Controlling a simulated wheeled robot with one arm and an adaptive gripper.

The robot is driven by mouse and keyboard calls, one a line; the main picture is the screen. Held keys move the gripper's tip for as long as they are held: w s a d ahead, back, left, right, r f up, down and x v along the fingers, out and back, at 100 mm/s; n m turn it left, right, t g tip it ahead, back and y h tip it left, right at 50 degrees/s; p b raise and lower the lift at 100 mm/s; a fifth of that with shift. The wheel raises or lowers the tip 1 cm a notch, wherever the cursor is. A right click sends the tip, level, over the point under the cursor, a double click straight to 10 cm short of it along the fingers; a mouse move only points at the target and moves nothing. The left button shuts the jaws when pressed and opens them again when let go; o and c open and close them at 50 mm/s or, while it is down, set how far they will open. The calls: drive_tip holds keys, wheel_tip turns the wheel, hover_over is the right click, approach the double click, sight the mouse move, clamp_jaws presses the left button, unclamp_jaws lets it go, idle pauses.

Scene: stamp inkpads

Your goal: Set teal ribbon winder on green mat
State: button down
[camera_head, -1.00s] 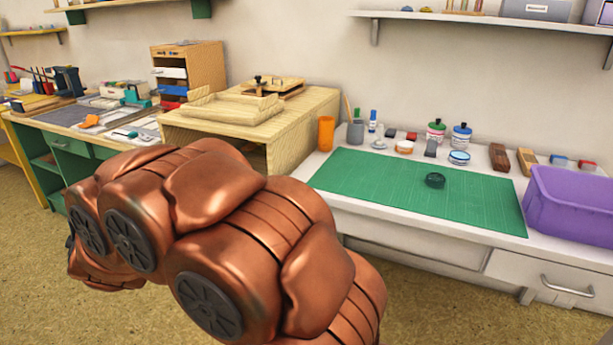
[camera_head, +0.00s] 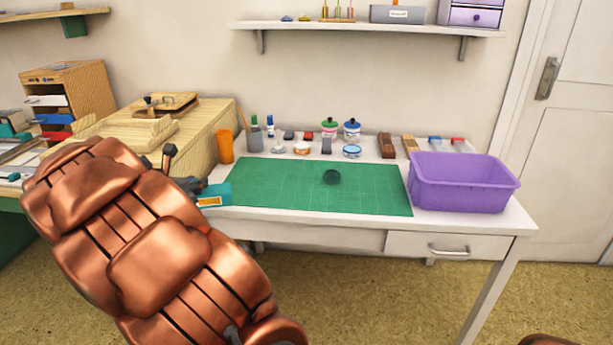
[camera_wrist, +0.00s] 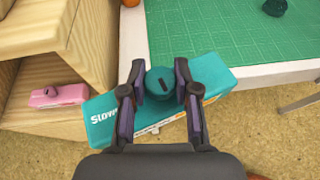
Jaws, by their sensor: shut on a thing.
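The teal ribbon winder (camera_wrist: 105,122) is a long teal body with white lettering and a round knob on top. My gripper (camera_wrist: 161,85) is shut on that knob, one finger on each side. In the head view the winder (camera_head: 214,195) shows beside the arm, in front of the left end of the green mat (camera_head: 270,195). In the wrist view it hangs off the table's front edge, partly hidden by the fingers. The green mat (camera_wrist: 215,35) lies flat on the white table, just beyond the winder.
A dark green round item (camera_head: 332,177) sits on the mat right of its middle. A purple bin (camera_head: 463,185) stands at the mat's right end. An orange cup (camera_head: 225,147) and several jars line the back. A wooden cabinet (camera_wrist: 60,40) is close on the left. The mat's front is clear.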

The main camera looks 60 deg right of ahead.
sight(230, 185)
drive_tip(key=s+d+m+g, duration=0.1)
drive_tip(key=s+d, duration=0.2)
drive_tip(key=s+d+m+g+p, duration=0.1)
drive_tip(key=s+d+m+g, duration=0.1)
drive_tip(key=s+d, duration=0.1)
drive_tip(key=shift+s+d+g+p, duration=0.15)
drive_tip(key=shift+g+p, duration=0.15)
drive_tip(key=shift+s+d+r+b+x, duration=0.1)
drive_tip(key=shift+s+r+b+x, duration=0.2)
drive_tip(key=shift+x, duration=2.45)
drive_tip(key=shift+s+d+r+b+x, duration=0.1)
drive_tip(key=shift+s+r+b+x, duration=0.2)
drive_tip(key=shift+x, duration=2.5)
drive_tip(key=shift+s+d+r+b+x, duration=0.15)
drive_tip(key=shift+s+x, duration=0.2)
drive_tip(key=shift+x, duration=2.4)
drive_tip(key=shift+f, duration=0.1)
drive_tip(key=c, duration=0.8)
unclamp_jaws()
drive_tip(key=shift+c, duration=0.2)
